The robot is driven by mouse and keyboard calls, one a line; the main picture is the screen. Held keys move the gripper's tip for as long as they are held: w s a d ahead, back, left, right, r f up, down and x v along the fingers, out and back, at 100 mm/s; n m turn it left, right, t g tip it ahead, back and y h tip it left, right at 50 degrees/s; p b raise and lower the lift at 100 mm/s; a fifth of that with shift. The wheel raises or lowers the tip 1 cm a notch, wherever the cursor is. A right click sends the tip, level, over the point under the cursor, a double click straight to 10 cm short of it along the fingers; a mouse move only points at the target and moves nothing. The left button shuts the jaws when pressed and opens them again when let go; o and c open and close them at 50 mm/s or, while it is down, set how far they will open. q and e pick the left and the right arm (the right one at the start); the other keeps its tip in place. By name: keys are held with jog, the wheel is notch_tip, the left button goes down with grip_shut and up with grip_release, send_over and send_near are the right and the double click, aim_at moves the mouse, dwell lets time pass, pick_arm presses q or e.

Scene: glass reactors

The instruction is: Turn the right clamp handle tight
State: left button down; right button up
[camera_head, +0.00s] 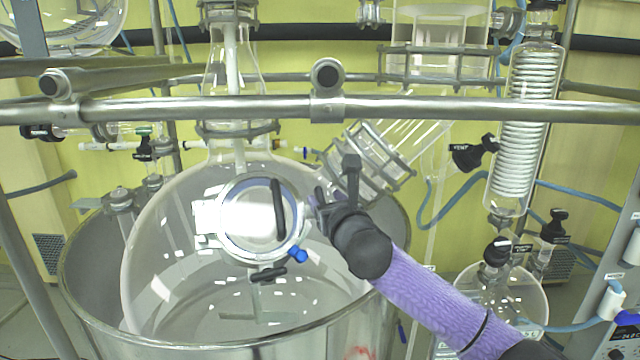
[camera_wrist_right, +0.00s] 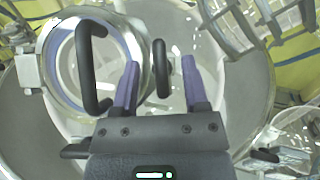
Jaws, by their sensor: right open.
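The right clamp handle (camera_wrist_right: 161,75) is a black upright bar at the right edge of the round glass port. In the right wrist view it stands between the two purple fingers of my right gripper (camera_wrist_right: 160,64), which is open, with gaps on both sides. In the head view my right gripper (camera_head: 326,204) reaches in from the lower right beside the port, and its body largely hides the clamp handle. The port lid (camera_head: 245,222) has its own black grip bar (camera_head: 278,208); this bar also shows in the right wrist view (camera_wrist_right: 84,68). My left gripper is not in view.
Another black clamp handle (camera_head: 268,272) sits below the port. The large glass vessel (camera_head: 160,260) stands in a metal bath (camera_head: 85,300). A horizontal steel rail (camera_head: 220,108) crosses in front, above my right gripper. An angled glass neck (camera_head: 375,160) is close behind the gripper.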

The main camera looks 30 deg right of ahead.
aim_at(321, 195)
jog(key=shift+x, duration=1.8)
jog(key=shift+w+f, duration=0.1)
jog(key=shift+f, duration=0.05)
grip_shut()
